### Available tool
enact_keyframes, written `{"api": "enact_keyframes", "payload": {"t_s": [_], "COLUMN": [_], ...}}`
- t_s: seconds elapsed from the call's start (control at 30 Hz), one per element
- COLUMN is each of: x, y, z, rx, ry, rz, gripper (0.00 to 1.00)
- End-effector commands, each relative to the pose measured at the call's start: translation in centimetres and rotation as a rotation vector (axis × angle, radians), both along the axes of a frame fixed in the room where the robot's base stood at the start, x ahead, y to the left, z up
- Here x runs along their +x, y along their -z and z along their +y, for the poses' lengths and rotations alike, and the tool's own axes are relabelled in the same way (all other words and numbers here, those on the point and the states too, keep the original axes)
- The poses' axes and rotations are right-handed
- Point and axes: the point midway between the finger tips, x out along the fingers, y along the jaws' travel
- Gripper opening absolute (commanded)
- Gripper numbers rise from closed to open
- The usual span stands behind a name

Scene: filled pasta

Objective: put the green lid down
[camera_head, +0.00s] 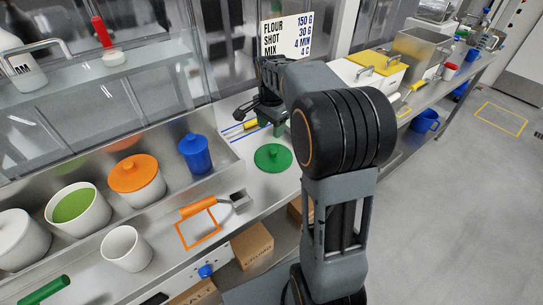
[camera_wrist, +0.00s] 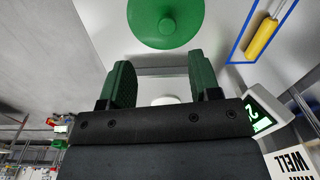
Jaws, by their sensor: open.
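The green lid (camera_head: 273,157) lies flat on the steel counter, knob up, right of the blue lidded jar. In the wrist view the green lid (camera_wrist: 150,30) shows at the top, beyond the fingertips, with its round knob in the middle. My gripper (camera_wrist: 162,80) is open, with nothing between its two green fingers. It is apart from the lid. In the head view my gripper (camera_head: 268,112) is behind the lid, partly hidden by my arm.
A shelf left of the lid holds a blue jar (camera_head: 196,155), an orange-lidded jar (camera_head: 137,176) and an open jar of green filling (camera_head: 77,206). An orange-handled scraper (camera_head: 208,205) lies in front. A yellow-handled tool (camera_wrist: 262,38) lies inside a blue outline.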

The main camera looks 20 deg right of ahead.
Motion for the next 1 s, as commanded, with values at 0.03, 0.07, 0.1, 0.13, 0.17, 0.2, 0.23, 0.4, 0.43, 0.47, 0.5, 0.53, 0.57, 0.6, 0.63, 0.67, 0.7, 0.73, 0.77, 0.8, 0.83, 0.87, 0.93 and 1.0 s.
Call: {"api": "enact_keyframes", "payload": {"t_s": [0.03, 0.07, 0.1, 0.13, 0.17, 0.2, 0.23, 0.4, 0.43, 0.47, 0.5, 0.53, 0.57, 0.6, 0.63, 0.67, 0.7, 0.73, 0.77, 0.8, 0.83, 0.87, 0.93, 1.0], "x": [-1.6, -2.6, -4.0, -5.1, -6.3, -7.8, -8.9, -14.2, -15.0, -15.6, -16.4, -16.9, -17.3, -17.8, -18.0, -18.2, -18.4, -18.5, -18.6, -18.6, -18.7, -18.6, -18.6, -18.6], "y": [-1.1, -1.4, -1.8, -2.1, -2.2, -2.3, -2.3, -1.5, -1.2, -1.0, -0.6, -0.4, -0.2, 0.0, 0.2, 0.3, 0.4, 0.5, 0.5, 0.6, 0.6, 0.6, 0.6, 0.5], "z": [1.1, 1.8, 2.7, 3.3, 4.0, 4.7, 5.2, 7.4, 7.7, 7.9, 8.1, 8.3, 8.4, 8.5, 8.6, 8.7, 8.7, 8.8, 8.8, 8.8, 8.8, 8.8, 8.8, 8.8], "rx": [-0.009, -0.016, -0.026, -0.036, -0.046, -0.061, -0.074, -0.144, -0.156, -0.167, -0.18, -0.189, -0.198, -0.206, -0.211, -0.216, -0.221, -0.223, -0.224, -0.225, -0.225, -0.225, -0.225, -0.224], "ry": [-0.093, -0.161, -0.255, -0.328, -0.4, -0.495, -0.566, -0.907, -0.956, -0.999, -1.051, -1.085, -1.113, -1.146, -1.166, -1.181, -1.197, -1.204, -1.21, -1.214, -1.215, -1.215, -1.214, -1.213], "rz": [-0.029, -0.044, -0.067, -0.084, -0.099, -0.122, -0.138, -0.21, -0.22, -0.228, -0.238, -0.245, -0.25, -0.256, -0.258, -0.262, -0.264, -0.266, -0.266, -0.267, -0.267, -0.267, -0.266, -0.265], "gripper": [0.57, 0.57, 0.57, 0.57, 0.57, 0.57, 0.57, 0.57, 0.57, 0.57, 0.57, 0.57, 0.57, 0.57, 0.57, 0.57, 0.57, 0.57, 0.57, 0.57, 0.57, 0.57, 0.57, 0.57]}}
